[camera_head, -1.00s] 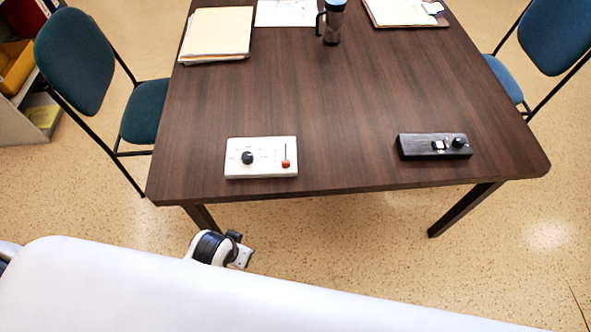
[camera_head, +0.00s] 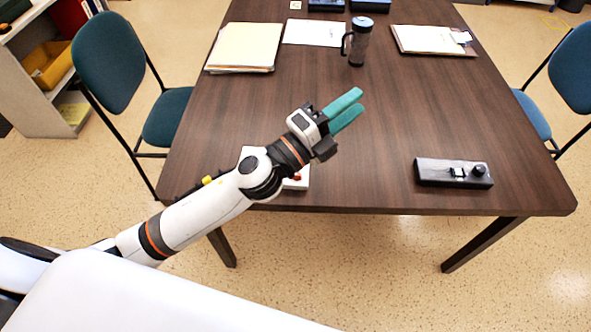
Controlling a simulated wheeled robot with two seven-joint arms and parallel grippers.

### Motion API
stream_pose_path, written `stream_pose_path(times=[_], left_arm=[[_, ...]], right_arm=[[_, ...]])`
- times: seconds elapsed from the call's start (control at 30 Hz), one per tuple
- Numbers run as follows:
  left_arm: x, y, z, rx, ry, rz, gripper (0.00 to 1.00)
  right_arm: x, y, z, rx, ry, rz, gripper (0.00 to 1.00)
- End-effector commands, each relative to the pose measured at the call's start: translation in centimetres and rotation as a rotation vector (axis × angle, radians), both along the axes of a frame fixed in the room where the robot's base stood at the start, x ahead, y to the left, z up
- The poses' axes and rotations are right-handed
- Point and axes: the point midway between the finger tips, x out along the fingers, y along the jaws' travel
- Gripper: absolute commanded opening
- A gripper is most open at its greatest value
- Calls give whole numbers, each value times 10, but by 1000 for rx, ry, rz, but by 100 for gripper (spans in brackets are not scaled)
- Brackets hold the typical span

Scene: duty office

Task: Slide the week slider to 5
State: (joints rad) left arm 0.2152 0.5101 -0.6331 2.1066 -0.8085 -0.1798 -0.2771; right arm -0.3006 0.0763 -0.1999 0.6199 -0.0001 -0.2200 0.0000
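The white control panel (camera_head: 303,184) lies near the front edge of the table, mostly hidden under my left arm. A bit of its red slider knob (camera_head: 297,176) shows beside the arm; its slot, dial and markings are covered. My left gripper (camera_head: 359,100) has teal fingers with a narrow gap between them and nothing held. It is above the table, beyond and to the right of the panel, pointing up and right. My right gripper is not in view.
A black box (camera_head: 430,172) with a knob lies at the table's front right. A dark mug (camera_head: 358,45), folders (camera_head: 243,46), a paper (camera_head: 314,32) and a clipboard (camera_head: 425,40) are at the back. Chairs stand on both sides. The table's middle is mostly clear.

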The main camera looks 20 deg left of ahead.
Motion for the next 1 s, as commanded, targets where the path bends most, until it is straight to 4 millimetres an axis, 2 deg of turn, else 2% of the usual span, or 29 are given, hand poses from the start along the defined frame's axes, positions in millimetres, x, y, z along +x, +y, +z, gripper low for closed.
stream_pose_path(times=[0.07,0.13,0.2,0.27,0.37,0.4,0.47,0.5,0.6,0.7,0.83,1.0], left_arm=[[-9,-27,8,214,-203,-143,33],[-19,-44,1,409,-361,-268,33],[-28,-52,-16,615,-498,-394,33],[-32,-49,-37,798,-597,-502,33],[-29,-24,-76,1116,-715,-681,33],[-25,-7,-91,1240,-740,-750,33],[-18,23,-109,1414,-756,-848,33],[-12,44,-118,1519,-757,-906,33],[-1,93,-132,1725,-725,-1026,33],[5,128,-137,1849,-681,-1105,33],[7,145,-140,1910,-654,-1149,33],[8,138,-158,1908,-652,-1156,33]], right_arm=[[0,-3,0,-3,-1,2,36],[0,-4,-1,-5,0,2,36],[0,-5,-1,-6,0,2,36],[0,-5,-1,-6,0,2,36],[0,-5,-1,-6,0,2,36],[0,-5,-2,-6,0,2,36],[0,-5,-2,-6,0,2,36],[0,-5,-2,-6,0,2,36],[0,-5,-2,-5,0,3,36],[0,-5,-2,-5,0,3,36],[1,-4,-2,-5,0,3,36],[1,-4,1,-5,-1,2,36]])
